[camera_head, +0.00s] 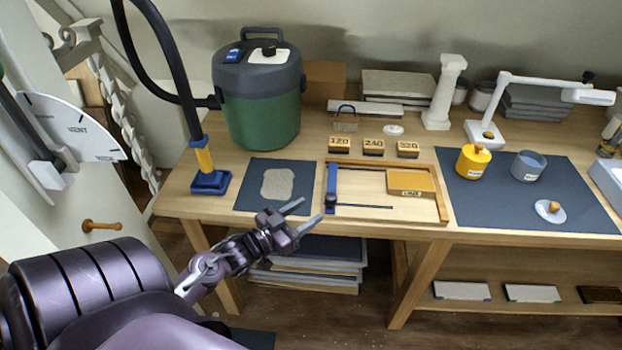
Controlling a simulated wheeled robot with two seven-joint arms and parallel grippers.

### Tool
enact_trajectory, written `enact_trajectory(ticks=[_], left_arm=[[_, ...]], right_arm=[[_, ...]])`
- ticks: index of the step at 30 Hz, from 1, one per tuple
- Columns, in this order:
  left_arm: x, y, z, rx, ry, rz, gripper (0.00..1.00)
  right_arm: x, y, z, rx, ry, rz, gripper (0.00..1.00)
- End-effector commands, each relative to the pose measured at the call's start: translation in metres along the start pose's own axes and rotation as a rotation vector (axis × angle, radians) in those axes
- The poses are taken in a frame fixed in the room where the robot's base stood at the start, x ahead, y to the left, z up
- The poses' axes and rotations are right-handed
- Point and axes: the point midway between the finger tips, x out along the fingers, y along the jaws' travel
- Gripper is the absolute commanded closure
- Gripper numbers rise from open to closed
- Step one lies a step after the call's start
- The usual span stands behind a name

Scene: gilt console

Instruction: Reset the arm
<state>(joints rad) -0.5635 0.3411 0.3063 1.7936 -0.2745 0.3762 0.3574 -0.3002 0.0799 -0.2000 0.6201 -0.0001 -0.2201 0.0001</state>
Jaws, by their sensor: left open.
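My left gripper (303,215) is at the front edge of the wooden workbench, just below a dark blue mat (247,203) with a pale irregular patch (277,184) on it. Its two grey fingers are spread apart with nothing between them. They point up and right, close to the left corner of a wooden frame (440,200). From this view I cannot tell whether the fingertips are above the bench or in front of it. My left arm comes in from the lower left. My right gripper does not show.
The workbench (180,200) holds a green canister vacuum (262,115), its hose nozzle (211,182), sanding blocks (373,147), and a yellow jar (473,161) on a larger mat (480,205). Flat panels (305,275) lie stacked below. Open floor shows under the bench.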

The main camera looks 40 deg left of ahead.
Motion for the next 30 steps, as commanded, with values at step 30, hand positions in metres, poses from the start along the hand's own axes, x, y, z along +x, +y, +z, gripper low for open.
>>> enact_trajectory(ticks=[30], left_arm=[[0.005, 0.086, 0.025, 0.055, -0.579, -0.127, 0.51]], right_arm=[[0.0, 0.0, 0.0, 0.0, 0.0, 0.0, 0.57]])
